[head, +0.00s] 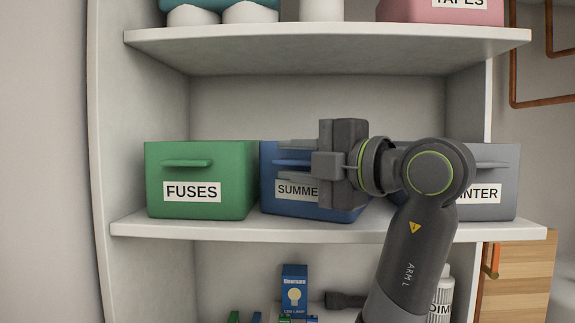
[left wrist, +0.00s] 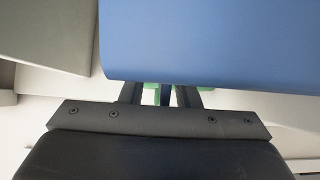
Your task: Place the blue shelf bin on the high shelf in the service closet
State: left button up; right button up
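The blue bin (head: 270,192), with a label whose visible part reads "SUMME", sits on the middle shelf between a green and a grey bin. My arm hides its right part. My left gripper (head: 298,161) is at its front, with one finger above and one below the bin's blue handle (head: 290,163). Gaps show between fingers and handle, so the gripper looks open around it. In the left wrist view, the blue bin (left wrist: 210,45) fills the upper right, close to the gripper (left wrist: 162,95). The high shelf (head: 330,40) is above. My right gripper is out of view.
The green "FUSES" bin (head: 200,205) stands close at left, the grey bin (head: 500,165) at right. The high shelf holds white cylindrical things (head: 250,13) and a pink "TAPES" bin (head: 425,13), with a bare stretch between. A lamp box (head: 294,290) stands below.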

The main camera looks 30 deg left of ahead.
pick_arm(q)
jog(key=s+d+b, duration=0.1)
jog(key=d+b, duration=0.3)
jog(key=d, duration=0.6)
jog(key=shift+s+d, duration=0.15)
jog(key=shift+d, duration=0.2)
